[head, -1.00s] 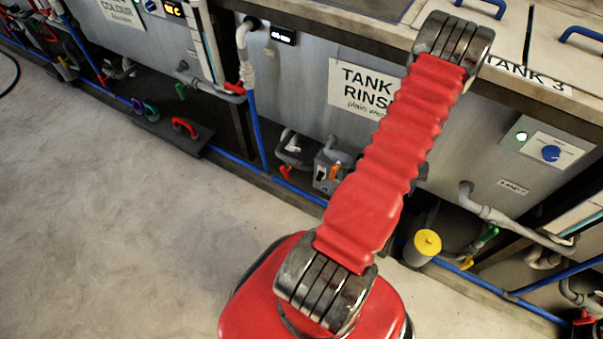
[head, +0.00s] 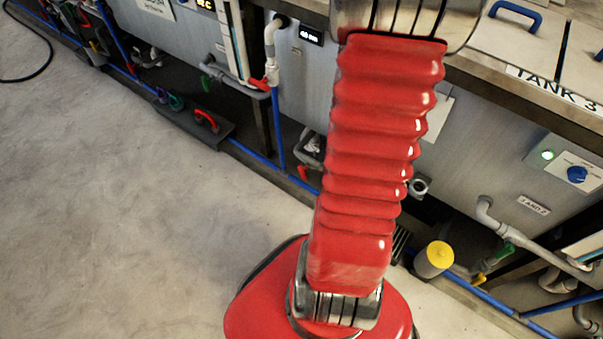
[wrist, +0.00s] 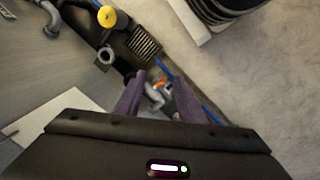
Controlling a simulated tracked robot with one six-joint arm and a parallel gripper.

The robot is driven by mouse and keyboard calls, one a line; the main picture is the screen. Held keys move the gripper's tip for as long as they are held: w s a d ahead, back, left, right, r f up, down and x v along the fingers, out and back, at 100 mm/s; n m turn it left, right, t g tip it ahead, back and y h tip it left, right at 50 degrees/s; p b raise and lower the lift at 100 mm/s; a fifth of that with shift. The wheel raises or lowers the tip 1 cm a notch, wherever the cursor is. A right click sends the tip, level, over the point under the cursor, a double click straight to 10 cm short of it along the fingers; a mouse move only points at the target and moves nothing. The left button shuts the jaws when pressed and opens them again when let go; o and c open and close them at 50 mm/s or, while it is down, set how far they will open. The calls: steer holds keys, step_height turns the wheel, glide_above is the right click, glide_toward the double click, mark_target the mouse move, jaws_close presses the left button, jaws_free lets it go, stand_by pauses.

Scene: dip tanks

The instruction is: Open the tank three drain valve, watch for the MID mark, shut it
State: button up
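The TANK 3 label (head: 553,89) is on the counter edge at upper right in the head view. Below and left of it, a pipe carries a green lever (head: 503,254); I cannot tell which tank it drains. In the wrist view, my gripper (wrist: 160,98) has two purple fingers spread apart, with nothing held between them. Beyond the fingertips, low by the floor, is a grey pipe fitting (wrist: 153,97) with an orange-red part (wrist: 160,86). Whether the fingers touch it cannot be told.
A yellow-capped canister (head: 437,257) stands on the floor by the tanks; it also shows in the wrist view (wrist: 107,17). A blue pipe (head: 490,302) runs along the base. A control panel (head: 577,174) has a blue knob. Open floor lies at left.

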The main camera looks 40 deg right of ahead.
steer(key=w+a+r+n+t, duration=0.2)
steer(key=a+r, duration=0.5)
steer(key=a, duration=0.5)
steer(key=w+a+r+n+t, duration=0.3)
steer(key=a+r, duration=0.5)
steer(key=a, duration=0.4)
steer(key=w+a+r+n+t+y, duration=0.1)
steer(key=a+r+n, duration=0.3)
steer(key=a+r, duration=0.4)
steer(key=w+a+t, duration=0.1)
steer(key=a, duration=0.3)
steer(key=shift+w, duration=0.2)
steer(key=shift+c, duration=0.6)
